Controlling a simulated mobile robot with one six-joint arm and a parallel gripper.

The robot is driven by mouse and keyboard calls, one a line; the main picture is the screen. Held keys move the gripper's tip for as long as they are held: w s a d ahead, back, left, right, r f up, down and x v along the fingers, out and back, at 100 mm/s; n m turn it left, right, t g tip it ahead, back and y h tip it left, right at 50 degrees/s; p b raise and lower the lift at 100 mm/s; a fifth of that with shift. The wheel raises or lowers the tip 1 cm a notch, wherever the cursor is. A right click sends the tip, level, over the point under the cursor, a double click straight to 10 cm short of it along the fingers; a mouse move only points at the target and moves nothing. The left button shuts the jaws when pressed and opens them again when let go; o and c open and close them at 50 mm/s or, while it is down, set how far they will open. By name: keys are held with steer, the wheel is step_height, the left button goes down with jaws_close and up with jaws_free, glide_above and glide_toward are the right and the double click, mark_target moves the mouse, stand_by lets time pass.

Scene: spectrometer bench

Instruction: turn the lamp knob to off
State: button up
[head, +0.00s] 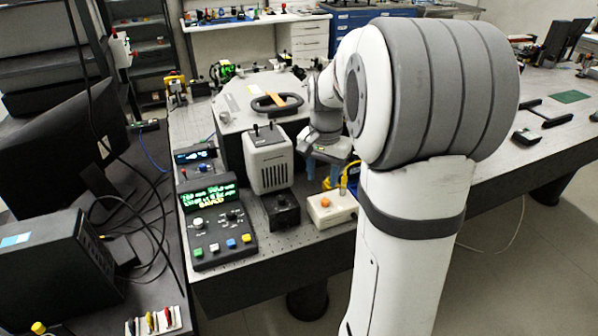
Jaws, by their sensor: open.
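A small black box with a round dark knob (281,199) on top stands at the front of the bench, and I take this to be the lamp knob. Its pointer and markings are too small to read. The light grey vented lamp housing (268,160) stands just behind it. My gripper (328,172) points down to the right of the housing, behind and to the right of the knob and apart from it. It is open and appears empty. Its fingertips are small and partly lost against the things behind.
A white box with an orange button (330,207) stands right of the knob box, close below my gripper. A control console with a green display (219,225) is to the left. A large grey instrument with a black handle (276,103) stands behind. My arm hides part of the bench.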

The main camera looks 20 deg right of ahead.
mark_target(325, 200)
steer(key=shift+w+d+f+m, duration=0.6)
steer(key=shift+w+d+f, duration=0.35)
steer(key=shift+d, duration=0.1)
steer(key=shift+d+f, duration=0.15)
steer(key=shift+f, duration=0.15)
step_height(325, 200, down, 7)
steer(key=shift+f, duration=0.15)
steer(key=shift+c, duration=0.5)
jaws_close()
